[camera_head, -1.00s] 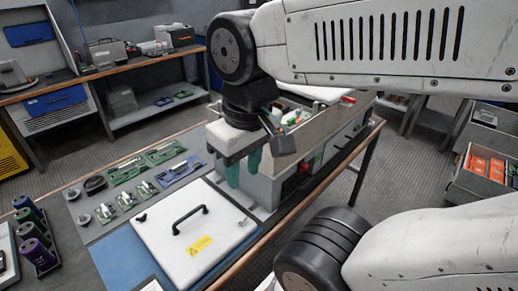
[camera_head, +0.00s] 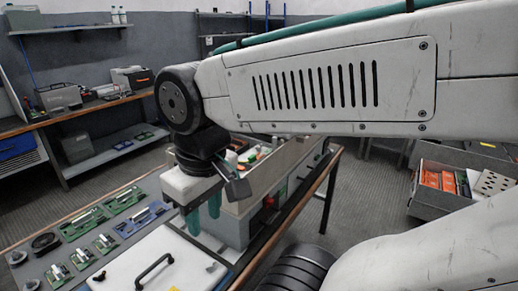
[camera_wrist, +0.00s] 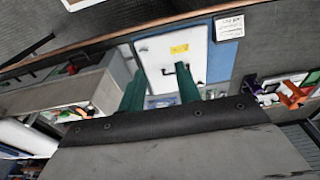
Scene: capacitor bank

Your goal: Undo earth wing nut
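My gripper (camera_head: 203,215) hangs near the middle of the head view, with two teal fingers pointing down. In the wrist view the fingers (camera_wrist: 160,90) stand apart with nothing between them. The gripper is in front of a grey open-topped cabinet (camera_head: 236,232) on the bench. A white cover panel (camera_head: 195,262) with a black handle (camera_head: 154,270) lies on the bench below; it also shows in the wrist view (camera_wrist: 155,55). A small dark fitting (camera_head: 100,276) sits at the panel's left corner. I cannot make out the earth wing nut in any view.
Green circuit boards (camera_head: 84,222) and dark round parts (camera_head: 45,243) lie on a grey mat at the left. A workbench (camera_head: 70,112) stands along the back wall. A grey drawer (camera_head: 440,205) with orange contents is at the right. Open floor lies between.

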